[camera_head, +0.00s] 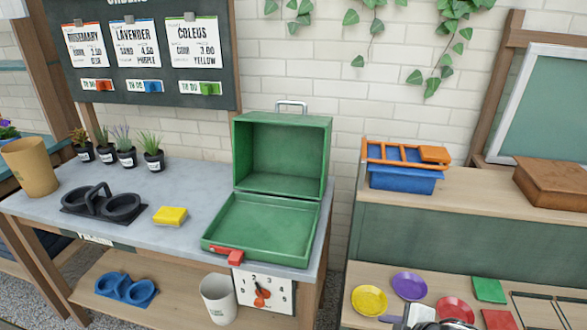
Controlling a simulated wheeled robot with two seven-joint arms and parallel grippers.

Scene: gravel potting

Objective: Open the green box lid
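The green box stands at the right end of the grey-topped table. Its lid (282,158) is raised upright at the back, with a metal handle on top. The shallow green base (262,228) lies open in front and looks empty inside. A red latch (228,255) sits at the front edge of the base.
A yellow sponge (170,216), a black double-ring holder (103,204), several potted plants and a tan pot (30,167) share the tabletop. A wooden bench with colored plates (409,286) stands right.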

